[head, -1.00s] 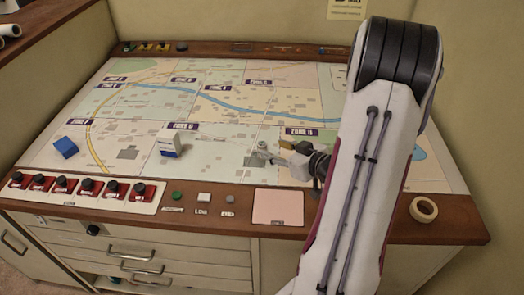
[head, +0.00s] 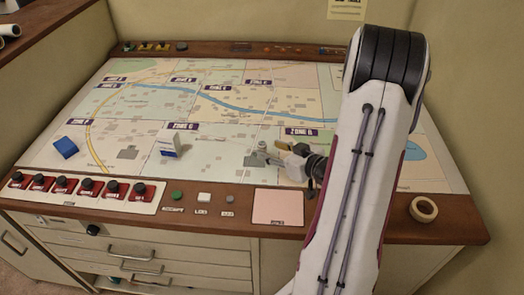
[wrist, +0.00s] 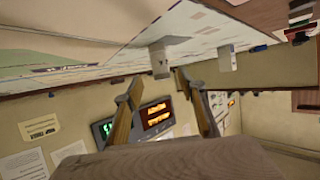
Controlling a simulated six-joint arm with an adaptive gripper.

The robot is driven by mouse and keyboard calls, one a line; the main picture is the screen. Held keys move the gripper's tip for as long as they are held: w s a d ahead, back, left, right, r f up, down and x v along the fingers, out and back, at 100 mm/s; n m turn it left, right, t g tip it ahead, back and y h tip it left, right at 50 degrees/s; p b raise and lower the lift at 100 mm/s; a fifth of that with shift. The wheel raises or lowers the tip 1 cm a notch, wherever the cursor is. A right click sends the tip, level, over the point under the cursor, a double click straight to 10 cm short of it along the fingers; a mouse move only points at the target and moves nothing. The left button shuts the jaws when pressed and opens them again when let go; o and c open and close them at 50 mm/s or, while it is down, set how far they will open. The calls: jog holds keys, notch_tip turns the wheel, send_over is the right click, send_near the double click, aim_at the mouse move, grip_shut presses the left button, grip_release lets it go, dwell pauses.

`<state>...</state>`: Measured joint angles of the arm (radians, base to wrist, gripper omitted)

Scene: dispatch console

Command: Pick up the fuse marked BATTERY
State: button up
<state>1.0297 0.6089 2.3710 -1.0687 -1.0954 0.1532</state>
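A small pale grey upright piece (head: 262,145), possibly the fuse, stands on the map just behind my gripper's tips; no BATTERY marking can be read. What looks like the same piece (wrist: 160,58) shows in the wrist view, just beyond the fingertips and roughly in line with the gap between them. My gripper (head: 258,156) is low over the map's right-middle part. In the wrist view my gripper (wrist: 158,79) is open, its two fingers apart with nothing between them. Whether a finger touches the piece cannot be told.
Red switches (head: 80,187), buttons and a pink pad (head: 278,206) line the front ledge. A tape roll (head: 423,209) lies at right.

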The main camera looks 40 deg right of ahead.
aim_at(265, 148)
jog(key=shift+w, duration=0.15)
jog(key=shift+x, duration=2.55)
jog(key=shift+a+f, duration=0.1)
grip_shut()
